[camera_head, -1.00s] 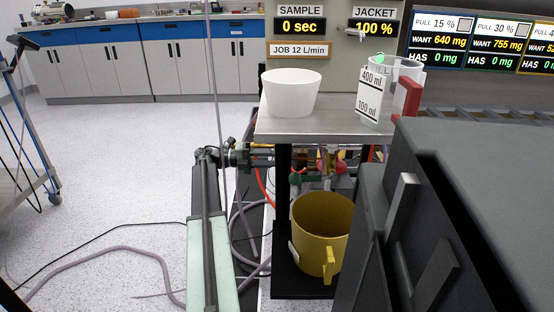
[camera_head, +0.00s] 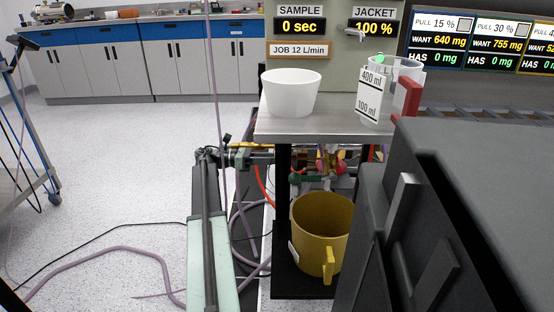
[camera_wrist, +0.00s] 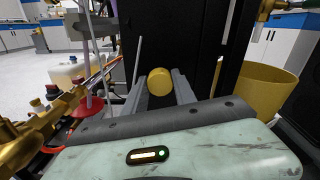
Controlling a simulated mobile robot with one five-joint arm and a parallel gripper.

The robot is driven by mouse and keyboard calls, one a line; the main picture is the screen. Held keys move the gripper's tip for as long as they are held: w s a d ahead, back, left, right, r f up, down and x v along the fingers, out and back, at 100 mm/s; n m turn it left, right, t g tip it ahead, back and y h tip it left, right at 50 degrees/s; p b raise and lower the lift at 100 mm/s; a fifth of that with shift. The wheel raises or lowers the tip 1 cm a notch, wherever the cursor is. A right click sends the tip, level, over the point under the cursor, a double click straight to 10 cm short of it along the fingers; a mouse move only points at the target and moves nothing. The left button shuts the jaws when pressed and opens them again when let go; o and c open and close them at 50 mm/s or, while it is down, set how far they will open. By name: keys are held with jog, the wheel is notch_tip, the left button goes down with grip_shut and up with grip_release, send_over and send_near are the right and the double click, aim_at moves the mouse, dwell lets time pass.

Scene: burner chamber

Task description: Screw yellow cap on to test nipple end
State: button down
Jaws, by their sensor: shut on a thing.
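In the wrist view, a round yellow cap (camera_wrist: 159,82) sits between the grey fingers of my gripper (camera_wrist: 159,90). The fingers are shut on its sides, and its flat round face shows. Brass pipework (camera_wrist: 40,125) with a red round part runs along the left of the wrist view. I cannot tell which part of it is the test nipple end. In the head view, my gripper and the cap cannot be made out beneath the steel table, among the dark posts and fittings.
A yellow mug (camera_head: 322,235) stands on the lower black shelf; it also shows at the right in the wrist view (camera_wrist: 262,92). A white cup (camera_head: 291,92) and a glass beaker (camera_head: 398,72) stand on the steel table top (camera_head: 320,125). Purple hoses (camera_head: 110,255) lie on the floor.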

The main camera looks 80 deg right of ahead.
jog(key=shift+m, duration=4.8)
jog(key=m, duration=0.5)
jog(key=shift+m, duration=0.3)
jog(key=c, duration=1.3)
grip_release()
jog(key=shift+m, duration=0.6)
jog(key=o, duration=0.4)
